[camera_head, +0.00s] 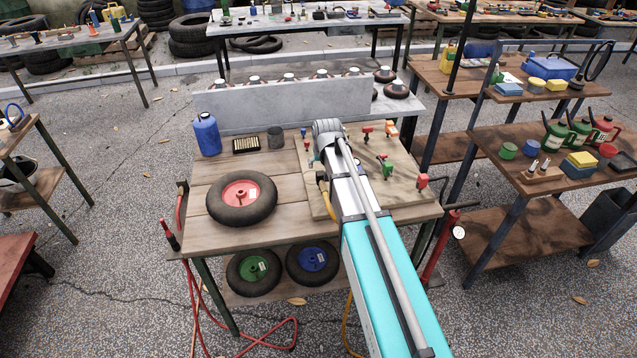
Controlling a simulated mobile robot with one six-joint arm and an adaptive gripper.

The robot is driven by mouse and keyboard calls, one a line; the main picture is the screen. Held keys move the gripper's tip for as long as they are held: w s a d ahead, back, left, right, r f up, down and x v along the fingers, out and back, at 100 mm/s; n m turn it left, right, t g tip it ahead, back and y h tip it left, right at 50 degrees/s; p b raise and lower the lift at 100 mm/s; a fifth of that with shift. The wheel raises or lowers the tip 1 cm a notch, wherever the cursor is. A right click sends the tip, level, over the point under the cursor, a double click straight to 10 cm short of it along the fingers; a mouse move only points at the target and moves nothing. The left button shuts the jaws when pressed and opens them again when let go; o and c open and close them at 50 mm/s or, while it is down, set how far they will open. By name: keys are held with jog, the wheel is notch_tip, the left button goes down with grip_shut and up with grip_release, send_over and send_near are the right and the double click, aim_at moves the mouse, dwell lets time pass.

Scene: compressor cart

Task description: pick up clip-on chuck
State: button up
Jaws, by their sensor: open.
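Several small coloured fittings lie on the wooden board (407,189) at the right of the cart top. They include a red fitting (367,130), an orange fitting (391,130), a green fitting (385,166) and another red fitting (422,181). I cannot tell which is the clip-on chuck; they are too small to make out. My gripper cannot be made out beyond the grey joint at the arm's far end.
A pale upright panel (290,105) rises behind. A red hose (190,280) hangs at the left.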

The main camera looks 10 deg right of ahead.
aim_at(321, 174)
jog(key=shift+b+x, duration=2.55)
jog(key=shift+x, duration=0.5)
jog(key=shift+d+b+x, duration=0.2)
jog(key=shift+b+x, duration=2.2)
jog(key=shift+x, duration=0.25)
jog(key=c, duration=1.1)
jog(key=shift+r, duration=0.25)
